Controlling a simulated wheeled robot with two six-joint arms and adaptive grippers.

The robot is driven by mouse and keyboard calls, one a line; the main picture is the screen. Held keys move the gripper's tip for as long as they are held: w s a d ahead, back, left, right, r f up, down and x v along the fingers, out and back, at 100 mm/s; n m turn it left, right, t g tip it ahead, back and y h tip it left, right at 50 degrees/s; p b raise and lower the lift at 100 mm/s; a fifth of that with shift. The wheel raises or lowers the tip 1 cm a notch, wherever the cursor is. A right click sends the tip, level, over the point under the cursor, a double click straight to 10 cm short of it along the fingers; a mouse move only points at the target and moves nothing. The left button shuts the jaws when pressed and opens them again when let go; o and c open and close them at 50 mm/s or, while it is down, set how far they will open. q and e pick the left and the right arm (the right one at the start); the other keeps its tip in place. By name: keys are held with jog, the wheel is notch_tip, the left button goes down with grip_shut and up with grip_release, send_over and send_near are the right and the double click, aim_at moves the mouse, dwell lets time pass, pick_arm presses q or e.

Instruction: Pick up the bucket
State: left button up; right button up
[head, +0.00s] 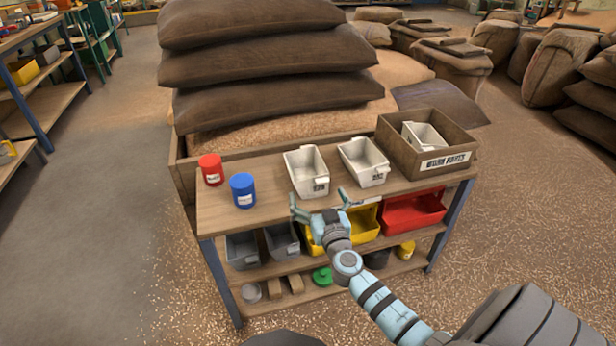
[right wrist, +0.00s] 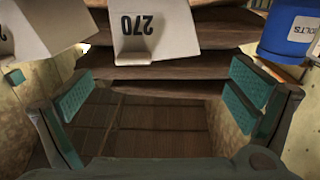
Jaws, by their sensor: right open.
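Two pale grey buckets stand upright on the top shelf of a wooden bench: a left bucket (head: 306,172) and a right bucket (head: 364,163). A third pale bucket (head: 424,137) is inside a brown box. My right gripper (head: 320,201) is open and empty at the bench's front edge, just in front of the left bucket. In the right wrist view, a bucket marked 270 (right wrist: 150,28) shows upside down beyond the open fingers (right wrist: 165,90), apart from them. Part of another bucket (right wrist: 40,28) shows at the left there. My left gripper is not in view.
A red can (head: 211,170) and a blue can (head: 243,190) stand left of the buckets; the blue can (right wrist: 295,30) is also in the wrist view. The brown labelled box (head: 395,150) stands right. Brown sacks (head: 265,65) are stacked behind. Yellow and red bins sit below.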

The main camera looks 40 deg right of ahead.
aim_at(312, 179)
jog(key=x, duration=0.5)
jog(key=shift+w+d+b, duration=0.1)
jog(key=shift+d+b, duration=0.2)
jog(key=shift+d, duration=0.05)
jog(key=shift+w+d, duration=0.1)
jog(key=shift+w, duration=0.2)
jog(key=c, duration=0.9)
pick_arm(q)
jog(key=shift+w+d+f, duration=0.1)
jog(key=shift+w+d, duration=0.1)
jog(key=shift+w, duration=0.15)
pick_arm(e)
jog(key=shift+o, duration=0.2)
jog(key=shift+r, duration=0.1)
jog(key=shift+r, duration=0.15)
notch_tip(312, 179, up, 18)
jog(key=p, duration=1.3)
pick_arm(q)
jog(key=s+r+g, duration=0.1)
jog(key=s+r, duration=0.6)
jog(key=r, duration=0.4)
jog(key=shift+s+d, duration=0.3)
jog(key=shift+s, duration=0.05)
pick_arm(e)
jog(key=v, duration=0.8)
jog(key=shift+f, duration=0.2)
